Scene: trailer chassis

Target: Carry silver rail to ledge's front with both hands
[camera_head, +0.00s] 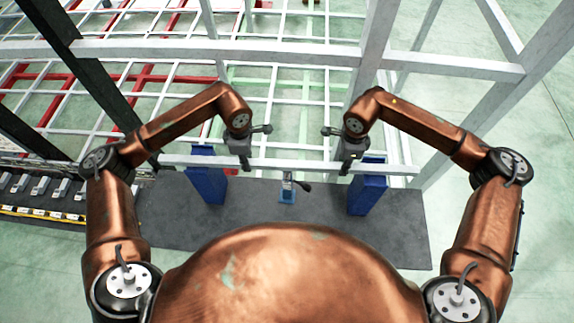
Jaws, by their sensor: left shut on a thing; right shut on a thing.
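The silver rail (295,166) is a long, pale, straight bar lying level across the middle of the head view. My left gripper (243,161) is shut on it left of its middle. My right gripper (347,165) is shut on it right of its middle. The rail crosses at two blue posts (207,184) (367,197), near their upper ends. I cannot tell whether it touches them. No part is clearly marked as the ledge; a long white frame beam (290,53) runs level beyond my grippers.
A dark grey slab (285,222) lies below the posts, with a small blue clamp-like tool (288,190) between them. White and red framework fills the far side. A slanting white post (372,45) stands beyond my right arm. A rack (45,200) stands at left.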

